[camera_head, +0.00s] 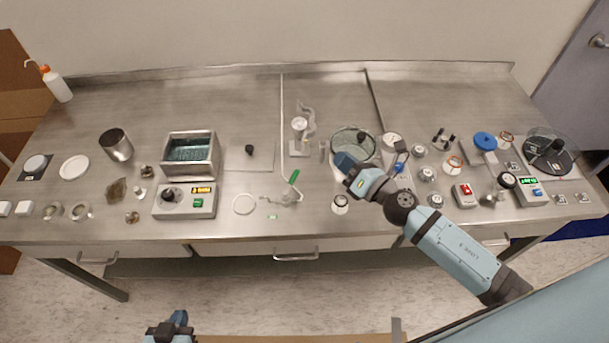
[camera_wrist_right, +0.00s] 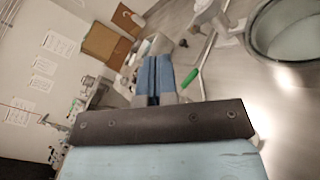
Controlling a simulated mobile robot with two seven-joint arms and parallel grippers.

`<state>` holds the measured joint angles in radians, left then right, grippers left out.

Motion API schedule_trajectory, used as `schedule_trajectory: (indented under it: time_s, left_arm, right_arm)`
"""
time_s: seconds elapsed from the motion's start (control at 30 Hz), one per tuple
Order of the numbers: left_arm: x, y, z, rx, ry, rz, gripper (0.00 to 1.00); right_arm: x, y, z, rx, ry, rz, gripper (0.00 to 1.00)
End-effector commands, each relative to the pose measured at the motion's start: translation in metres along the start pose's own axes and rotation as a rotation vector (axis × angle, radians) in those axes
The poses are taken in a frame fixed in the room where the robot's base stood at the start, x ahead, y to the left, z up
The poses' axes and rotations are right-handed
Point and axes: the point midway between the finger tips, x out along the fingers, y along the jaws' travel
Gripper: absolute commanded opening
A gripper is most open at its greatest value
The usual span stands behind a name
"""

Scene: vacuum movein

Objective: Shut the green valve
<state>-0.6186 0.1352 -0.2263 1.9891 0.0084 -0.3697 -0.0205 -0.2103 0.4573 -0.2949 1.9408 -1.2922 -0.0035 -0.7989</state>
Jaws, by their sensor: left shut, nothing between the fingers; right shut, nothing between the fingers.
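The green valve (camera_head: 294,177) has a small green lever handle on a pale glass-like fitting (camera_head: 287,197) near the middle of the steel table. The handle slants up and to the right in the head view. In the right wrist view the green handle (camera_wrist_right: 189,78) shows just right of the fingers. My right gripper (camera_head: 344,161) is shut and empty, to the right of the valve, above the table and apart from it. Its fingers show in the wrist view (camera_wrist_right: 154,80). My left gripper (camera_head: 180,318) is shut and empty at the bottom edge, in front of the table.
A round glass dish (camera_head: 365,136) lies beside the right gripper. A water bath (camera_head: 191,155) and a control box with lit display (camera_head: 185,203) stand left of the valve. Several small jars and devices crowd the right side.

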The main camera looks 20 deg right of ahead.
Motion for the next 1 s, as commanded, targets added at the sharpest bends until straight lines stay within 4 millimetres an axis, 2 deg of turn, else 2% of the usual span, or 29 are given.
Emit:
schedule_trajectory:
  time_s: [0.03, 0.1, 0.2, 0.3, 0.47, 0.8, 1.0]
  left_arm:
    - [0.000, 0.000, 0.000, 0.000, 0.000, 0.000, 0.00]
    - [0.000, 0.000, 0.000, 0.000, 0.000, 0.000, 0.00]
    - [0.000, 0.000, 0.000, 0.000, 0.000, 0.000, 0.00]
    - [0.000, 0.000, 0.000, 0.000, 0.000, 0.000, 0.00]
    - [-0.001, 0.000, -0.002, 0.000, 0.000, -0.001, 0.00]
    - [-0.007, -0.002, -0.009, 0.000, 0.001, -0.005, 0.00]
    - [-0.009, -0.002, -0.011, 0.000, 0.001, -0.007, 0.00]
  right_arm:
    - [0.005, -0.008, -0.014, -0.175, 0.101, 0.061, 0.00]
    - [0.007, -0.019, -0.033, -0.382, 0.233, 0.136, 0.00]
    - [0.003, -0.037, -0.054, -0.594, 0.385, 0.213, 0.00]
    - [-0.001, -0.050, -0.066, -0.708, 0.477, 0.255, 0.00]
    - [0.004, -0.055, -0.074, -0.752, 0.515, 0.274, 0.00]
    - [0.054, -0.050, -0.105, -0.746, 0.511, 0.273, 0.00]
    - [0.075, -0.049, -0.119, -0.746, 0.511, 0.272, 0.00]
